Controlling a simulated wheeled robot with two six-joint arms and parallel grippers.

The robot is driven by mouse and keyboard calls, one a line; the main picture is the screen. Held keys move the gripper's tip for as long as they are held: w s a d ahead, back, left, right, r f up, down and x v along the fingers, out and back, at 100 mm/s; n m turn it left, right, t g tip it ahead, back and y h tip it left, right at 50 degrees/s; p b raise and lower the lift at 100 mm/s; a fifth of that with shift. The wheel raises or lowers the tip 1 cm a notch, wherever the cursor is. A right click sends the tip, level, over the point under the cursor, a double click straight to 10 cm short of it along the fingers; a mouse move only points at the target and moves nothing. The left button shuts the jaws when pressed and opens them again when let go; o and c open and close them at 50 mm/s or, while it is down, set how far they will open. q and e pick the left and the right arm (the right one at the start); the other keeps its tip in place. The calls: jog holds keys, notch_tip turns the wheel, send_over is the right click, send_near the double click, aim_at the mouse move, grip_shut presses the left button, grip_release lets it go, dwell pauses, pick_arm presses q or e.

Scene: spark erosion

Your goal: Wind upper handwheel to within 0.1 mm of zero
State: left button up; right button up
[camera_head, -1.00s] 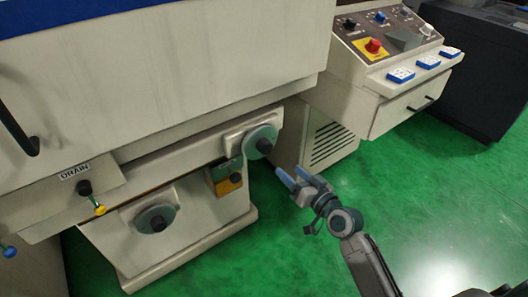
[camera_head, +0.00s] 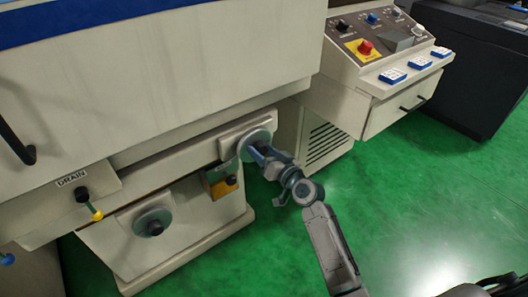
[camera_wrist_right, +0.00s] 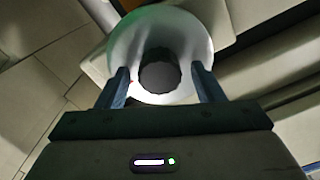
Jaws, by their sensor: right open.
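The upper handwheel (camera_head: 256,137) is a grey disc on the machine's front at the end of the rail, partly hidden by my right gripper (camera_head: 254,151). In the right wrist view the handwheel (camera_wrist_right: 200,43) is a pale disc with a dark round hub (camera_wrist_right: 160,76) at its middle. My right gripper's two blue-grey fingers are open (camera_wrist_right: 160,85), one on each side of the hub. I cannot tell whether they touch it. The lower handwheel (camera_head: 153,222) sits lower left on the machine base. My left gripper is not in view.
A small unit with a yellow panel (camera_head: 222,188) sits between the two handwheels. A drain valve with a yellow tip (camera_head: 96,214) juts out at left. A control panel with a red button (camera_head: 366,47) stands at upper right. Green floor (camera_head: 420,190) is clear.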

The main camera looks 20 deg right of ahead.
jog(key=shift+c, duration=0.4)
jog(key=c, duration=0.9)
jog(key=shift+m, duration=0.7)
jog(key=o, duration=1)
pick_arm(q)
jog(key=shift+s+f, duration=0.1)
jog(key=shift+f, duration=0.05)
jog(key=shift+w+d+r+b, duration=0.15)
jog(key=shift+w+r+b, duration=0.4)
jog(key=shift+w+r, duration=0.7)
pick_arm(e)
jog(key=v, duration=1.1)
